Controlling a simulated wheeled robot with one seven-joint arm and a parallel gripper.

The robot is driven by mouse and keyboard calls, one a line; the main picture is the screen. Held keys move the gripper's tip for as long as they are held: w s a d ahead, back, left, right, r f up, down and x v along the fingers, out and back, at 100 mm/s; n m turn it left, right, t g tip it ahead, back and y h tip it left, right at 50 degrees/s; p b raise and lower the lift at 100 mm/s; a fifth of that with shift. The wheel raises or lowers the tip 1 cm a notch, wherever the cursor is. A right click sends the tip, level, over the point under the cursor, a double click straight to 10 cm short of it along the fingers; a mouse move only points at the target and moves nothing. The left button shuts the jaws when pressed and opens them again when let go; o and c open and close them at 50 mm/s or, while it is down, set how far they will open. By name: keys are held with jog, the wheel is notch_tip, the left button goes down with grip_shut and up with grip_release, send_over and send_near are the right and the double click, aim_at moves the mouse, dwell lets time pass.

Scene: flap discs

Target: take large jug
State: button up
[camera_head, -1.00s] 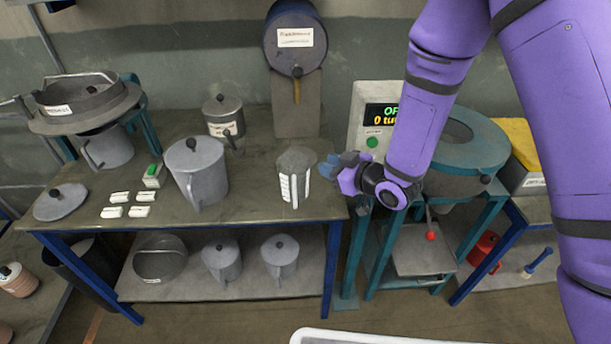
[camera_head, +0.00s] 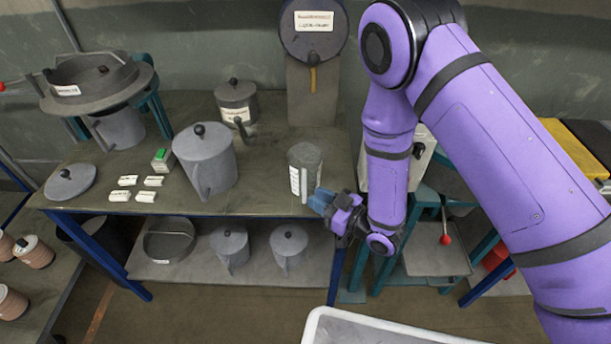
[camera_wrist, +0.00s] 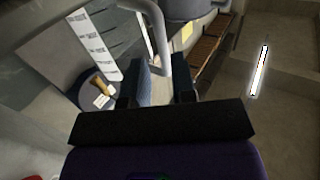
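A grey open-topped jug (camera_head: 304,160) with a white label strip stands upright at the table's right front. Its label (camera_wrist: 95,45) and grey handle (camera_wrist: 161,38) also show in the wrist view. A bigger lidded grey jug (camera_head: 206,158) stands left of it, its handle facing front. My gripper (camera_head: 324,201) is at the right front of the labelled jug, beside its handle. In the wrist view, my gripper (camera_wrist: 164,88) has its blue-padded fingers apart, with the handle's end at the gap between them. I cannot tell whether they touch it.
The table (camera_head: 255,185) also holds a labelled lidded can (camera_head: 236,95), a loose lid (camera_head: 70,180) and small white labels. Lidded jugs (camera_head: 290,243) stand on the lower shelf. A white tub (camera_head: 318,325) is at the front. A machine with a red-knobbed lever (camera_head: 445,239) stands right.

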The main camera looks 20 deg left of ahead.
jog(key=shift+x, duration=3.2)
jog(key=shift+s, duration=0.2)
grip_shut()
